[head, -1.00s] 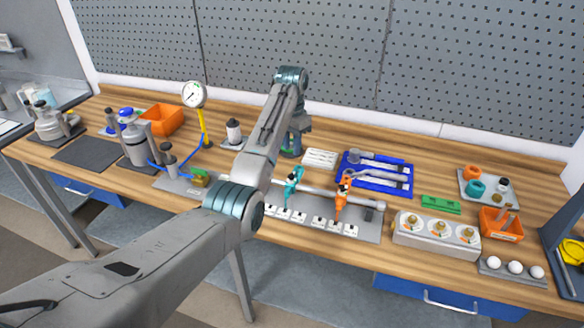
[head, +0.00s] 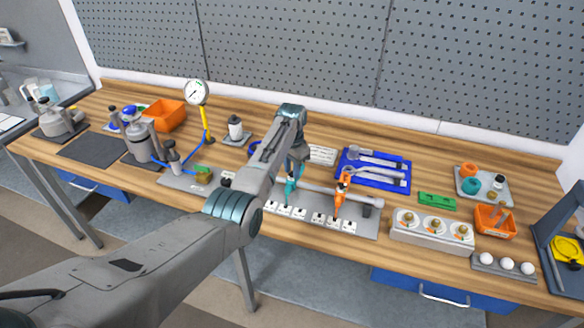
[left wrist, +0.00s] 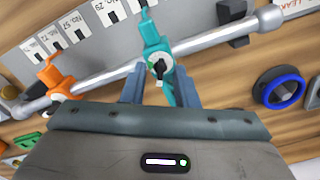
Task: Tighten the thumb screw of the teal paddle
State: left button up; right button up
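The teal paddle (head: 290,188) sits on a long grey shaft (head: 320,191) over a grey base plate with white numbered labels. In the left wrist view, the teal paddle (left wrist: 158,45) has a hub around the shaft, with a small dark thumb screw (left wrist: 159,67) facing the camera. My left gripper (left wrist: 160,82) is open, its two blue-grey fingers apart on either side of the paddle's lower part; I cannot tell whether they touch it. In the head view my left gripper (head: 293,170) is just behind the paddle, partly hidden by my arm. My right gripper is not in view.
An orange paddle (head: 341,190) is on the same shaft to the right. A blue tray (head: 405,187) with wrenches lies behind it. A dial gauge (head: 196,93) on a yellow stand is at left. A blue-rimmed ring (left wrist: 279,88) lies beside the shaft.

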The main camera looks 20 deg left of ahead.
pick_arm(q)
grip_shut()
jog(key=shift+m, duration=0.3)
jog(key=shift+r+m+p, duration=0.15)
jog(key=shift+m+p, duration=0.45)
jog(key=shift+m, duration=0.3)
jog(key=m, duration=0.2)
jog(key=shift+m+p, duration=0.4)
jog(key=m, duration=0.3)
jog(key=shift+w+m, duration=0.1)
jog(key=shift+m, duration=2.4)
